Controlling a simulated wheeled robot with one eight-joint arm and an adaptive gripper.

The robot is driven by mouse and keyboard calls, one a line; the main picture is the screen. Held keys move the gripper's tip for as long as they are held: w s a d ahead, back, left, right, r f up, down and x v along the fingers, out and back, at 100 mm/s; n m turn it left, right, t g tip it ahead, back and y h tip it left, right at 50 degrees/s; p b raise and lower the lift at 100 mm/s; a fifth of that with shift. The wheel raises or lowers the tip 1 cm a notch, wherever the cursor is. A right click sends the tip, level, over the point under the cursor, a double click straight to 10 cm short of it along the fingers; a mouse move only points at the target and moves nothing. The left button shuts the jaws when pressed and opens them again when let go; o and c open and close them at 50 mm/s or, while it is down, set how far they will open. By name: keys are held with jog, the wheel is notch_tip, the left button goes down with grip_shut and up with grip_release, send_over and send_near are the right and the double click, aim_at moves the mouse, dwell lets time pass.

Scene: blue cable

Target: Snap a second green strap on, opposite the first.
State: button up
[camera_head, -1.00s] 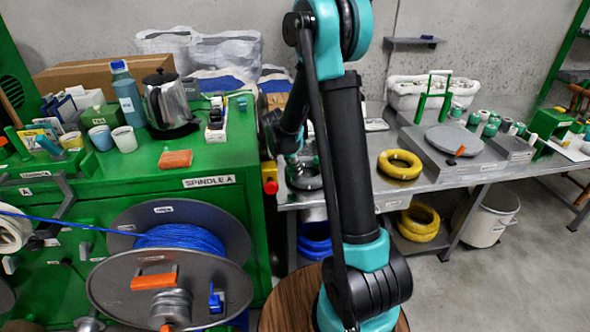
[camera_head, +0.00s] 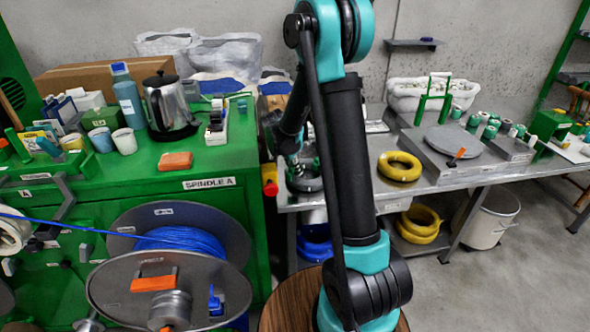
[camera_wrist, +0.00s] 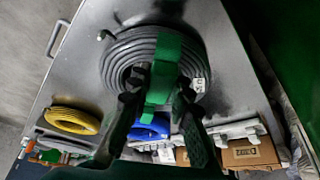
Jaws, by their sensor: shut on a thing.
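In the wrist view a grey coil of cable (camera_wrist: 120,58) lies flat on a metal bench top. My gripper is shut on the green strap, low over the coil's opening. Whether the strap is snapped round the cable I cannot tell. The head view shows the coil (camera_head: 303,184) small on the bench, partly hidden by my arm. I cannot make out a separate first strap.
A yellow coil (camera_head: 399,166) lies on the metal bench (camera_head: 385,194), right of my arm; it also shows in the wrist view (camera_wrist: 72,121). Another blue coil (camera_head: 314,250) sits on the lower shelf. A green cabinet (camera_head: 235,155) stands left, with a blue cable spool (camera_head: 215,232) before it.

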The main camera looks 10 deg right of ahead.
jog(key=shift+f, duration=0.5)
jog(key=shift+f, duration=0.35)
jog(key=shift+r, duration=0.65)
jog(key=shift+f, duration=0.4)
dwell(1.1)
jog(key=o, duration=1)
jog(key=shift+r, duration=0.1)
